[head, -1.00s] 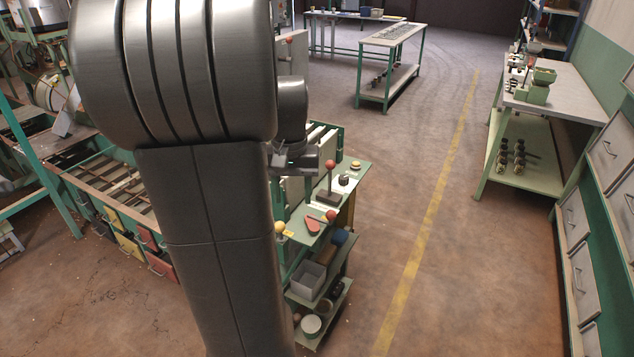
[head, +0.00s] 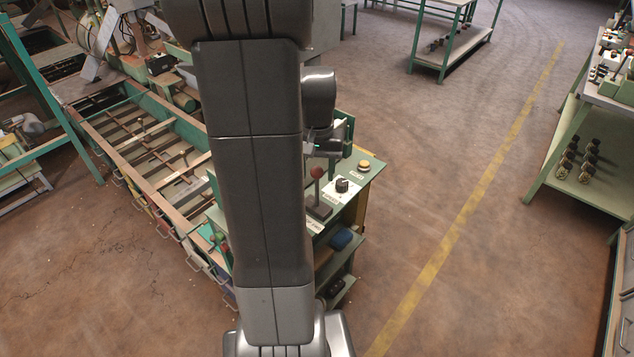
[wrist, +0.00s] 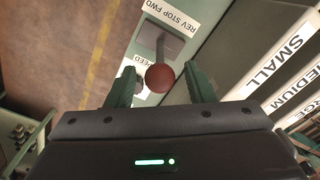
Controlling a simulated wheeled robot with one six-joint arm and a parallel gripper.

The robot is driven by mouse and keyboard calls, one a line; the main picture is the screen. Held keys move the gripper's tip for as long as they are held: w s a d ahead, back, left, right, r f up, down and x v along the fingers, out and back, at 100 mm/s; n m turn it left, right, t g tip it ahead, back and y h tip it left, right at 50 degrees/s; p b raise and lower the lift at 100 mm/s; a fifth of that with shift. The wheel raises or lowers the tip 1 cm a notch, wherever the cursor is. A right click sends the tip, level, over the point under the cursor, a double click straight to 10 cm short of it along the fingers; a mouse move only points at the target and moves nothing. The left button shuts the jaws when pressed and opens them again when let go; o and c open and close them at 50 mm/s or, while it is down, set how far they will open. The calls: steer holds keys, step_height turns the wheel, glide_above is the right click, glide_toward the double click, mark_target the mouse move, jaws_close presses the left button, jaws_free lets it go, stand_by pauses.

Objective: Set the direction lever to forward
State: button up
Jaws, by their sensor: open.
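The direction lever is a grey rod with a red ball (wrist: 160,77), seen in the wrist view below a "REV STOP FWD" label (wrist: 178,17). In the head view its red ball (head: 317,173) stands above a dark base plate on the green console. My gripper (wrist: 160,80) is open, with one green finger on each side of the ball in the picture. I cannot tell whether the fingers touch it or how far below them it is. In the head view my gripper (head: 327,147) is just above and behind the ball, partly hidden by my arm.
A black knob (head: 342,185) and a yellow button (head: 364,165) sit beside the lever on the console. Hopper fronts marked "SMALL" (wrist: 287,59) and "MEDIUM" are close at the right in the wrist view. Open floor lies right of the console.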

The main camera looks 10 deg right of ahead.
glide_above(317, 205)
steer(key=shift+w+f, duration=0.15)
steer(key=shift+f, duration=1)
steer(key=shift+w+f, duration=0.1)
steer(key=shift+f, duration=1)
steer(key=shift+c, duration=0.2)
steer(key=shift+d, duration=0.1)
jaws_close()
